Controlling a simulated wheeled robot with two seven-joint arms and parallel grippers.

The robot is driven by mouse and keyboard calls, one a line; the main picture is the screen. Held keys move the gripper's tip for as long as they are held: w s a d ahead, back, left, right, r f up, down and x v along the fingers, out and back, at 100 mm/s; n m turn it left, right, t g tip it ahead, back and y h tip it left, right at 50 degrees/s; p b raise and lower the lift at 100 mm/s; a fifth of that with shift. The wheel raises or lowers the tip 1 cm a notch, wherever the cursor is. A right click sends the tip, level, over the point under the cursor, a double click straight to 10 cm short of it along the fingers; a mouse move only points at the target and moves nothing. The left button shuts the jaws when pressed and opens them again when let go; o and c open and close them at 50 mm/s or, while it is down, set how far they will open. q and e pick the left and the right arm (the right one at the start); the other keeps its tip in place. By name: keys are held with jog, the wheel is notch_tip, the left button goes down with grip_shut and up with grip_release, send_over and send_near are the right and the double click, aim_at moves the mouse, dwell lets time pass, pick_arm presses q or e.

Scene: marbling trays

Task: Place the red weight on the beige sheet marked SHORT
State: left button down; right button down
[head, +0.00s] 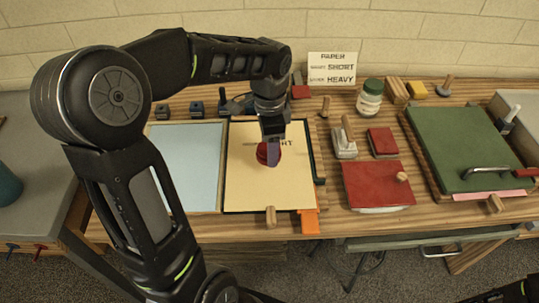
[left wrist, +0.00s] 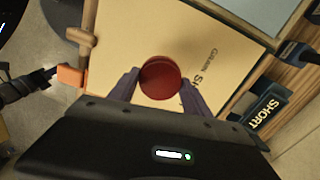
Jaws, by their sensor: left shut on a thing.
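The red round weight (head: 262,153) is over the beige sheet (head: 250,187), near its middle. My left gripper (head: 270,146) points down from above and is shut on it. In the left wrist view the weight (left wrist: 160,77) sits between the two fingers. I cannot tell whether it touches the sheet. The sheet's printing is partly hidden by gripper and weight; "GRAIN" and "SH" show in the left wrist view. What looks like my right gripper (left wrist: 45,78) is at that view's left edge, too small to tell its state.
A pale blue tray (head: 185,165) lies left of the sheet. A wooden clamp (head: 271,216) and orange piece (head: 309,222) are at its front edge. Right are a red panel (head: 375,184) and a green board (head: 455,150). A sign (head: 332,69) reading SHORT and HEAVY stands behind.

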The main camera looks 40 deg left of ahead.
pick_arm(q)
jog(key=shift+f, duration=1.85)
jog(key=shift+f, duration=0.2)
jog(key=shift+c, duration=2.4)
grip_release()
jog(key=shift+r, duration=0.15)
notch_tip(320, 180, up, 12)
jog(key=shift+r, duration=0.1)
